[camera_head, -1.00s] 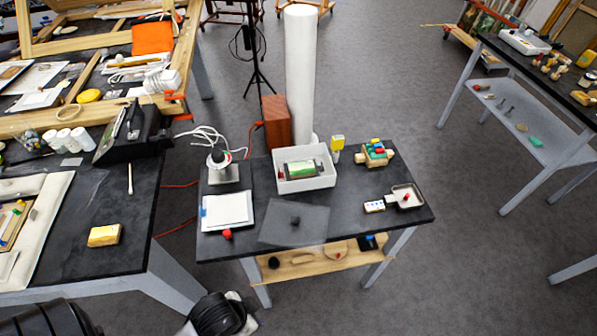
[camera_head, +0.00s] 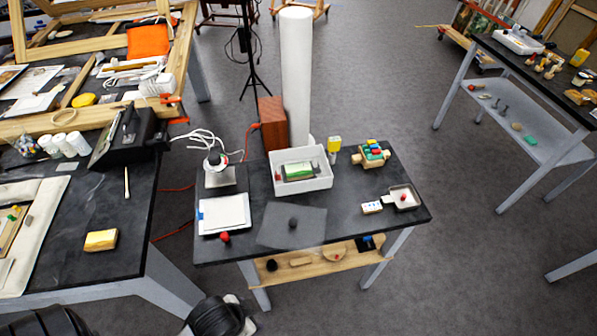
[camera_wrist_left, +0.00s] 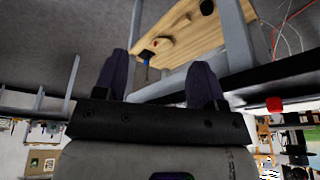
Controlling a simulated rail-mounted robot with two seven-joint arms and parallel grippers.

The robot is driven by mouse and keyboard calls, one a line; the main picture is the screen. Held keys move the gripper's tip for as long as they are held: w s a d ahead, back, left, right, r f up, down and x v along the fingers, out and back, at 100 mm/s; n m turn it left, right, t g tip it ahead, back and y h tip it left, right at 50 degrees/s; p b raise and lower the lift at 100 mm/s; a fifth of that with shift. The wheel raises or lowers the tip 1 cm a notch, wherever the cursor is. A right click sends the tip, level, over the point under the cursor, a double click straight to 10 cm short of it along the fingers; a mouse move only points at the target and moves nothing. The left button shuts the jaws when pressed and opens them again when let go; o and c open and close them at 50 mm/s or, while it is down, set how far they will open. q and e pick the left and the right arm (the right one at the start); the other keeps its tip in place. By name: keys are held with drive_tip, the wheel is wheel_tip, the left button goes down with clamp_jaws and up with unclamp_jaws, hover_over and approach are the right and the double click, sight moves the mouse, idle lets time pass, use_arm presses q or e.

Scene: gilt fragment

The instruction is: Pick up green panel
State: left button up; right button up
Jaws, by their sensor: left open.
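The green panel (camera_head: 299,171) lies in a white tray (camera_head: 318,183) on the small dark table in the head view. It is a small flat piece with a pale part along it. My left gripper (camera_wrist_left: 160,75) shows in the left wrist view with its two dark fingers apart and nothing between them. It faces the small table's wooden shelf, away from the panel. The panel does not show in the left wrist view. I do not make out either gripper's fingers in the head view.
The small table (camera_head: 346,221) also holds a yellow-topped item (camera_head: 334,144), colored blocks (camera_head: 372,154), a small metal pan (camera_head: 403,198) and a white pad (camera_head: 224,214). A white column (camera_head: 296,75) stands behind it. A cluttered bench (camera_head: 60,250) is at left.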

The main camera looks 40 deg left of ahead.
use_arm(q)
drive_tip(key=o, duration=0.6)
drive_tip(key=shift+o, duration=0.2)
